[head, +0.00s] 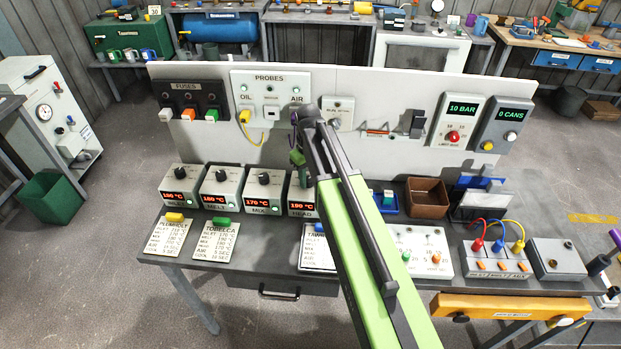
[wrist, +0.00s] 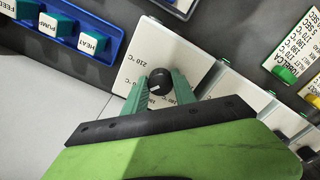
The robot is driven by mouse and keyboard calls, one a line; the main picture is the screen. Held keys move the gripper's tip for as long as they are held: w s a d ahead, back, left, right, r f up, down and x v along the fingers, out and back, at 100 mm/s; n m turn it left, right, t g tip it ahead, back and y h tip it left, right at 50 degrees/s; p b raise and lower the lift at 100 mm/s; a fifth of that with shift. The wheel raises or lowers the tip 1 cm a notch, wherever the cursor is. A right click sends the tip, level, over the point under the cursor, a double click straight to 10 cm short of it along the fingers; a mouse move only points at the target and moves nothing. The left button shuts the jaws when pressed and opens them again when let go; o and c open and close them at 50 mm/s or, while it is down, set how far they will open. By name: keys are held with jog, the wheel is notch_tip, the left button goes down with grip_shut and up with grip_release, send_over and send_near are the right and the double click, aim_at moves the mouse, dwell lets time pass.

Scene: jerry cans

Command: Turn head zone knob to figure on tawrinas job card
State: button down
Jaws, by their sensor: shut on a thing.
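The head zone box (head: 302,207) stands at the right of the row of temperature boxes, partly hidden by my arm; its red display reads 190 °C. In the wrist view its black knob (wrist: 160,80) sits on the white top, with 210 °C and other marks around it. My gripper (wrist: 161,90) is shut on this knob, one green finger on each side. The knob's white pointer line is small and hard to read. Tawrina's job card (head: 316,249) lies on the bench in front of the box; my arm covers much of it and its figures are unreadable.
Inlet, melt and mix boxes (head: 264,190) stand to the left, with Plumholt (head: 170,236) and Tobelca (head: 216,241) cards in front. A blue switch tray (wrist: 105,40) lies beside the head box. An upright panel (head: 375,105) stands behind the bench.

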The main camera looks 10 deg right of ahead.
aim_at(308, 179)
jog(key=m, duration=0.6)
jog(key=shift+w+a, duration=0.1)
jog(key=shift+a, duration=0.05)
jog(key=m, duration=0.6)
jog(key=shift+m, duration=0.3)
jog(key=c, duration=1)
grip_release()
notch_tip(308, 179, up, 17)
jog(key=p, duration=1.7)
jog(key=shift+r, duration=0.2)
